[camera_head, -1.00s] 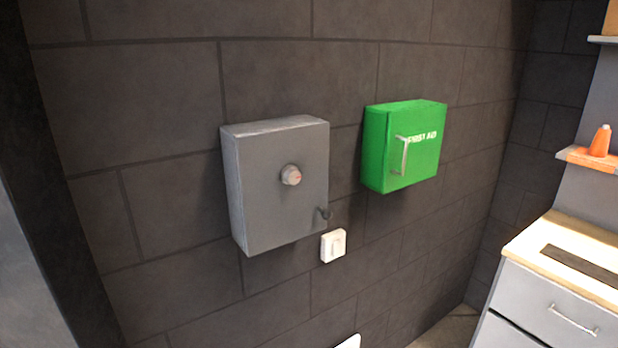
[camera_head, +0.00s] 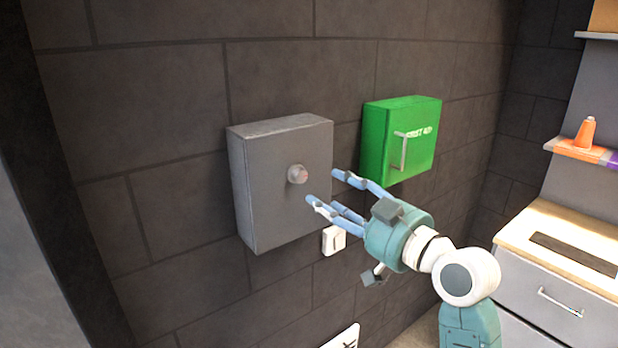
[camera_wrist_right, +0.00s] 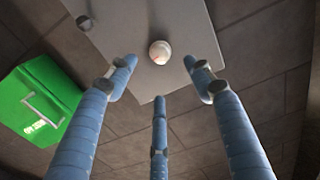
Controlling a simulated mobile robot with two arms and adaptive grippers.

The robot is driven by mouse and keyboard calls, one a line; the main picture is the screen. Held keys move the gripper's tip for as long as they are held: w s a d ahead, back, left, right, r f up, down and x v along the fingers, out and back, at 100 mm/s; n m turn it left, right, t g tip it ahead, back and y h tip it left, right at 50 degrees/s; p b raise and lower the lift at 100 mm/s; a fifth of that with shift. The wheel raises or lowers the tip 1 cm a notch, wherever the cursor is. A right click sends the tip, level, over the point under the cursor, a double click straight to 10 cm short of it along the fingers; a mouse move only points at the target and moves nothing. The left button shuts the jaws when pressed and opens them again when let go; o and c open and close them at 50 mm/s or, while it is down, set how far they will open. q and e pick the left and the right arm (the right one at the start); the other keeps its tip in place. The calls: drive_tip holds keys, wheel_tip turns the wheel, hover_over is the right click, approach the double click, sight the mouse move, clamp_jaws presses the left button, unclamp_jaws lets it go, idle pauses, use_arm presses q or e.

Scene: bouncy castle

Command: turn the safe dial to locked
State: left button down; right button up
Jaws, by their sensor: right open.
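The grey safe (camera_head: 268,205) hangs on the dark block wall. Its round dial (camera_head: 297,174), silver with a reddish face, sticks out from the front; the dial's setting is too small to read. My right gripper (camera_head: 326,186) is open and empty, just right of and below the dial, in front of the safe's right edge. In the right wrist view the dial (camera_wrist_right: 160,52) sits ahead of the spread blue fingers, apart from them. My left gripper is not in view.
A green first aid box (camera_head: 400,140) hangs right of the safe, close to my right gripper. A white switch (camera_head: 333,240) is below the safe. The wall left of the safe is clear.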

sight(302, 178)
drive_tip(key=p+x, duration=0.3)
drive_tip(key=x, duration=0.6)
drive_tip(key=shift+w+a+f, duration=0.1)
drive_tip(key=shift+w+a, duration=0.15)
drive_tip(key=shift+w, duration=0.15)
drive_tip(key=shift+s, duration=0.1)
drive_tip(key=c, duration=1.2)
